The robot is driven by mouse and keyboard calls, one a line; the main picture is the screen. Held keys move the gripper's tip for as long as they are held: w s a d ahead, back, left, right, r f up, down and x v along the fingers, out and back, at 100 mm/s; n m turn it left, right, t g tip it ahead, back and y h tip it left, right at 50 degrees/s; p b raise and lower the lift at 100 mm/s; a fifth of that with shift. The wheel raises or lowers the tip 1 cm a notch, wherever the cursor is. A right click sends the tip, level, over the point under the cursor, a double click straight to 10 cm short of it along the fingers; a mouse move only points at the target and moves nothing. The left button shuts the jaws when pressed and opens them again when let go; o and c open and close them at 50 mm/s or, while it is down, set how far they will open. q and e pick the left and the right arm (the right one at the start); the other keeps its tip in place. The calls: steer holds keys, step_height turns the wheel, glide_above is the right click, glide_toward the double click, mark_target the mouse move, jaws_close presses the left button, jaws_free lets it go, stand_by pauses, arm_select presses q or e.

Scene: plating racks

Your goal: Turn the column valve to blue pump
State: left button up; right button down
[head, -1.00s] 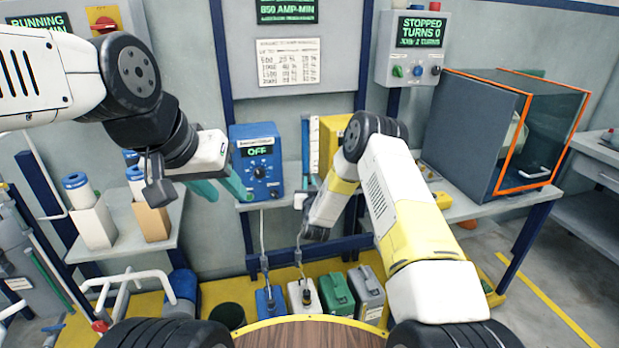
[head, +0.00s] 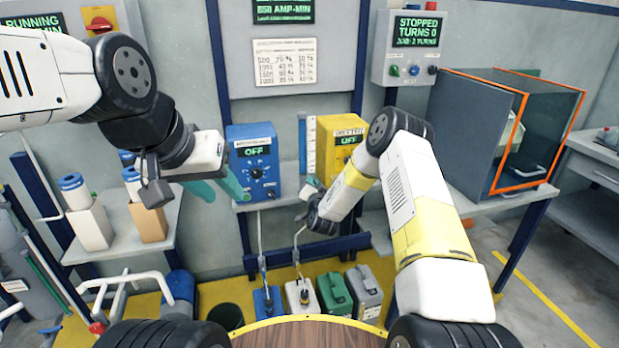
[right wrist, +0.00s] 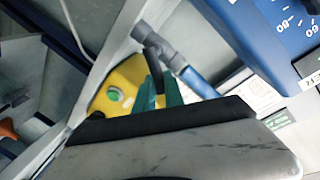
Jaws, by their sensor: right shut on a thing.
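My right gripper (right wrist: 163,88) has teal fingers closed around the dark lever of the column valve. In the right wrist view, the valve (right wrist: 158,42) is a grey pipe fitting with a blue pipe running off to the lower right. In the head view, my right gripper (head: 313,187) is at the lower end of the narrow column (head: 304,140); my wrist hides most of the valve. The blue pump unit (head: 253,150) reads OFF and stands left of the column; its dial face also shows in the right wrist view (right wrist: 270,35). My left gripper (head: 215,188) is open and empty, before the blue unit.
A yellow unit (head: 340,130), reading OFF, stands right of the column, partly behind my right arm. Blue, white, green and grey cans (head: 303,296) stand on the yellow floor below, some with hoses. A shelf with bottles is left; an orange-framed cabinet (head: 510,150) is right.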

steer(key=m, duration=0.2)
steer(key=d+f+m, duration=0.1)
steer(key=m, duration=0.1)
steer(key=shift+w+d+f+g+y, duration=0.1)
steer(key=shift+w+d+g+y, duration=0.05)
steer(key=shift+g+y, duration=0.25)
steer(key=shift+f+m, duration=0.1)
steer(key=shift+m, duration=0.3)
steer(key=c, duration=1.4)
jaws_free()
steer(key=shift+c, duration=0.2)
steer(key=v, duration=0.7)
steer(key=shift+s, duration=0.4)
steer(key=shift+d+r, duration=0.15)
steer(key=shift+r, duration=0.05)
